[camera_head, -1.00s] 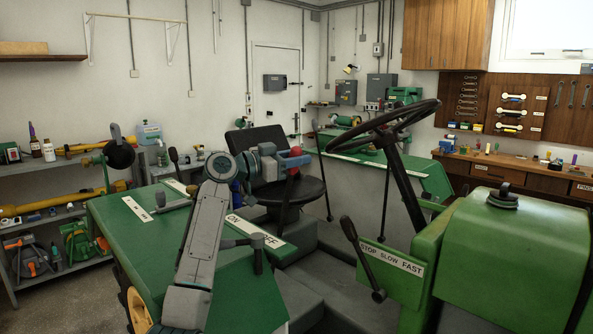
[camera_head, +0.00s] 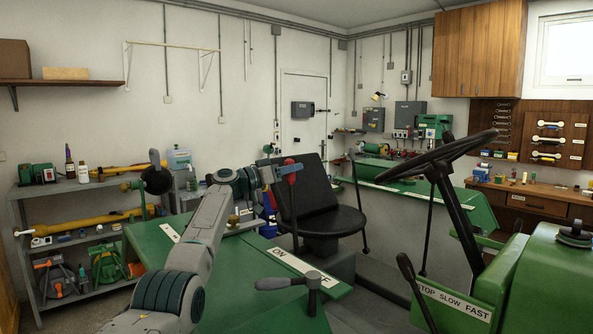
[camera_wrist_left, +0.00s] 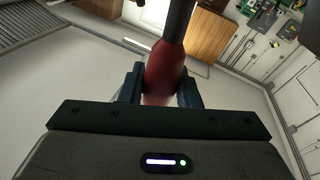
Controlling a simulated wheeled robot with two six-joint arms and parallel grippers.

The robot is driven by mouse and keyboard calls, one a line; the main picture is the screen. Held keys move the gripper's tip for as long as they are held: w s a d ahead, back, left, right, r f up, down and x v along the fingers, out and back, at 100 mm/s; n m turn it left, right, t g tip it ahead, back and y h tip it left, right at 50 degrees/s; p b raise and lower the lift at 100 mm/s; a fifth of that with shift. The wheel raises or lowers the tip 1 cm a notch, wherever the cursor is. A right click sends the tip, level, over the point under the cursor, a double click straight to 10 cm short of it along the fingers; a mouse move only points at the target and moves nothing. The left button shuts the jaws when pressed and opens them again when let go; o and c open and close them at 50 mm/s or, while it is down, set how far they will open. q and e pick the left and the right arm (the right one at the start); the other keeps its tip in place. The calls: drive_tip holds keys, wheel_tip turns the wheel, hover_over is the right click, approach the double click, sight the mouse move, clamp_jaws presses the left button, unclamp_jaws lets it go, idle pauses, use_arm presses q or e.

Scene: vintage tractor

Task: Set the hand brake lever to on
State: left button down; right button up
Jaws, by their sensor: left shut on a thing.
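A lever with a red grip (camera_head: 291,177) stands in front of the black seat in the head view; I take it as the hand brake lever. The red grip also fills the middle of the left wrist view (camera_wrist_left: 160,72), with a dark shaft above it. My left gripper (camera_head: 285,171) is shut on the red grip, its blue fingers on both sides of it. An ON label (camera_head: 284,257) lies on the green fender; the grey lever in front partly hides the lettering beside it. My right gripper is not in view.
A grey lever (camera_head: 289,283) rises from the green fender (camera_head: 230,270) close to my left arm. The black seat (camera_head: 313,200) is just behind the red grip. The steering wheel (camera_head: 440,158) and a STOP SLOW FAST panel (camera_head: 452,302) stand to the right.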

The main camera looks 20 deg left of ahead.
use_arm(q)
drive_tip(key=shift+w+a+f, duration=0.15)
drive_tip(key=shift+w+a, duration=0.05)
drive_tip(key=shift+a, duration=0.05)
drive_tip(key=shift+w+a+f, duration=0.15)
drive_tip(key=shift+w+a, duration=0.05)
drive_tip(key=shift+a, duration=0.1)
drive_tip(key=shift+d, duration=0.1)
drive_tip(key=c, duration=1.1)
unclamp_jaws()
drive_tip(key=shift+s, duration=0.1)
drive_tip(key=shift+o, duration=0.2)
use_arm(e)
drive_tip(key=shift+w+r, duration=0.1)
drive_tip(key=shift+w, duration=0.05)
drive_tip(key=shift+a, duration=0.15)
